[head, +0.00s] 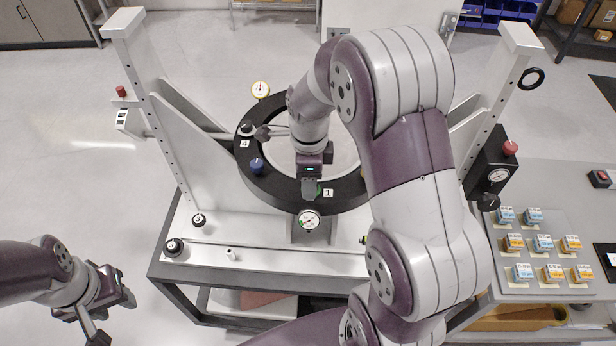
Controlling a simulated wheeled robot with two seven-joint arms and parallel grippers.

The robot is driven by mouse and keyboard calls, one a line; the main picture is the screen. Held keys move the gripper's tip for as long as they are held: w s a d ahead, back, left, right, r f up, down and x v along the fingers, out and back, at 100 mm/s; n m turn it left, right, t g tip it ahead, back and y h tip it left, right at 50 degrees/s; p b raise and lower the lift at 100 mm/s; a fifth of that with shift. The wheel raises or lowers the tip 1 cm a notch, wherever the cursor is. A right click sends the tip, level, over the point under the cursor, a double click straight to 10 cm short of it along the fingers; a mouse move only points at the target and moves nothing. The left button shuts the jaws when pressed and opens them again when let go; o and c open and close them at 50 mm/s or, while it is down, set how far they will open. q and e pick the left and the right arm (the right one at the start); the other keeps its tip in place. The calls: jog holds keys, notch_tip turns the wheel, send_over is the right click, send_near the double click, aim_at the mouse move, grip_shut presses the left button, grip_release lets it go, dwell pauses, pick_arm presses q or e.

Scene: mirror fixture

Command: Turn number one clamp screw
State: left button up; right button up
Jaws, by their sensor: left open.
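The black ring (258,185) of the mirror fixture lies between two white uprights. The number 1 label (328,192) is on its near edge. A bit of green (319,190) shows beside the label, mostly hidden by my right gripper (310,190). That gripper points down at the number one clamp screw's place; I cannot tell whether its fingers are around the screw or touching it. A blue knob (257,165) and a label 3 (244,143) with a black knob (246,129) are further left on the ring. My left gripper (107,296) is open and empty, low at the left, away from the fixture.
Dial gauges stand at the ring's front (308,219) and back left (260,90). White uprights (160,110) flank the ring. A grey panel (540,285) with several blue and orange blocks is at the right. Floor left of the bench is clear.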

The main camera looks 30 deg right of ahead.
jog(key=shift+s+d+f, duration=0.1)
jog(key=shift+s, duration=0.05)
jog(key=r+b, duration=0.1)
jog(key=r, duration=0.2)
jog(key=shift+w+r+b, duration=0.2)
jog(key=shift+r+b, duration=0.05)
jog(key=shift+b, duration=0.15)
notch_tip(320, 180, up, 9)
jog(key=p, duration=0.5)
jog(key=shift+s+p, duration=0.2)
jog(key=shift+p, duration=0.2)
jog(key=shift+r, duration=0.1)
